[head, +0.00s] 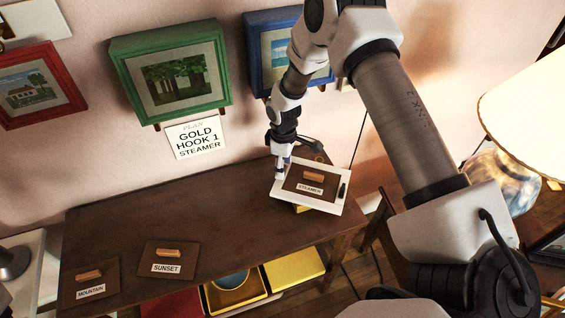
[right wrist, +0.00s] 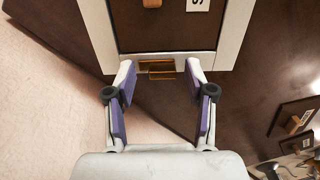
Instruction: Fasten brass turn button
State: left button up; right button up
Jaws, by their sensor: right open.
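A white frame (head: 322,205) around a brown back panel (head: 295,183) lies on the dark table; the panel has a wooden grip and a STEAMER label. A dark oval piece (head: 342,190) sits on the frame's right border. My right gripper (head: 279,173) is at the frame's left edge, pointing down. In the right wrist view my right gripper (right wrist: 160,74) is open, its fingertips on either side of a small brass piece (right wrist: 159,67) at the frame's near edge. Contact is not clear. My left gripper is not in view.
Brown panels marked SUNSET (head: 180,250) and MOUNTAIN (head: 108,270) lie on the table's left part (head: 115,225). Green (head: 120,50), red (head: 75,90) and blue (head: 256,70) framed pictures hang behind. A lamp (head: 530,100) stands right. Mid-table is clear.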

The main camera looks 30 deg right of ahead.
jog(key=shift+w+a, duration=0.1)
jog(key=shift+w, duration=0.05)
jog(key=shift+s+r, duration=0.15)
jog(key=shift+s, duration=0.1)
jog(key=c, duration=0.4)
jog(key=shift+s, duration=0.1)
grip_shut()
